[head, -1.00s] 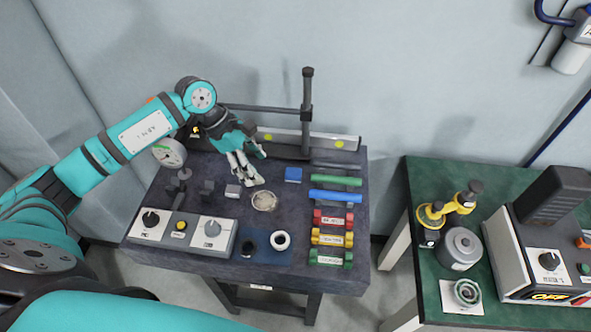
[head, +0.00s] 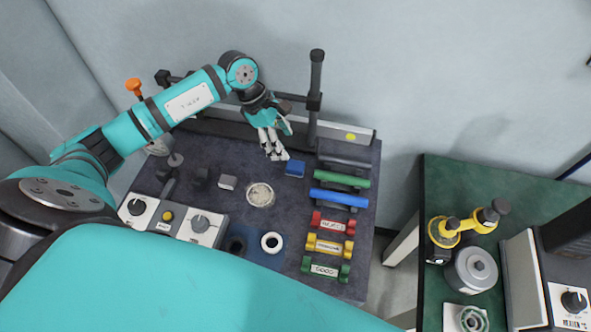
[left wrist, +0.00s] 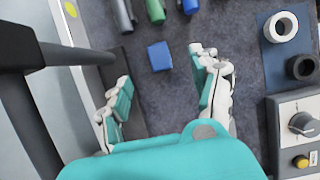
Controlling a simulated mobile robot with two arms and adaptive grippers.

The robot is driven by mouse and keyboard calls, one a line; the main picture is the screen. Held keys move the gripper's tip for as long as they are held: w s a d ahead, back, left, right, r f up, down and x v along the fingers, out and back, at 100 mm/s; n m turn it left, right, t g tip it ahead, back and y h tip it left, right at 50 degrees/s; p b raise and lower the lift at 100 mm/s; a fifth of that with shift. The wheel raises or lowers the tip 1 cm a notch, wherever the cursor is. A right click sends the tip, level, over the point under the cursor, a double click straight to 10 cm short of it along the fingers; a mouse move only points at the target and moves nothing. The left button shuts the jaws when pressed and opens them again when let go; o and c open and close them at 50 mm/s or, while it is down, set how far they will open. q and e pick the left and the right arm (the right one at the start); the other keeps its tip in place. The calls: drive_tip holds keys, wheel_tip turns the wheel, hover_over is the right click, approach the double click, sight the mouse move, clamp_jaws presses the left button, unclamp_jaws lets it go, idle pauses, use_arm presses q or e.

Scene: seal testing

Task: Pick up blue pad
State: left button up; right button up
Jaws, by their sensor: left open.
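The blue pad (head: 294,169) is a small blue block lying on the dark table top (head: 225,160), left of the green rod. In the left wrist view the blue pad (left wrist: 160,56) lies ahead of the fingers, roughly between them and touching neither. My left gripper (head: 278,156) is open and empty, just left of the pad in the head view. In the left wrist view its two white and teal fingers (left wrist: 160,80) stand wide apart. My right gripper is not in view.
A black post (head: 315,100) stands close behind the pad. The green rod (head: 342,178) and blue rod (head: 338,199) lie to its right. A round pale dish (head: 260,195) sits to the front left. A control box (head: 198,229) stands at the table's front.

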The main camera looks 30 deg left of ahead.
sight(296, 165)
use_arm(q)
drive_tip(key=b+x, duration=0.1)
drive_tip(key=x, duration=0.3)
drive_tip(key=shift+w+a, duration=0.1)
drive_tip(key=shift+w, duration=0.05)
drive_tip(key=shift+w+d+f, duration=0.1)
drive_tip(key=shift+d+f, duration=0.15)
drive_tip(key=shift+f, duration=0.4)
drive_tip(key=shift+f+b, duration=0.35)
drive_tip(key=shift+b, duration=0.05)
drive_tip(key=x, duration=0.1)
drive_tip(key=b+x, duration=0.1)
drive_tip(key=x, duration=0.2)
drive_tip(key=shift+a+b, duration=0.3)
drive_tip(key=shift+b, duration=0.05)
drive_tip(key=shift+d+f, duration=0.1)
drive_tip(key=shift+f, duration=0.2)
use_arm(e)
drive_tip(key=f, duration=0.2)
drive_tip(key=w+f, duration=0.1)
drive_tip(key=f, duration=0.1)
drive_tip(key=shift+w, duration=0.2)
use_arm(q)
drive_tip(key=shift+r, duration=0.1)
drive_tip(key=c, duration=1.2)
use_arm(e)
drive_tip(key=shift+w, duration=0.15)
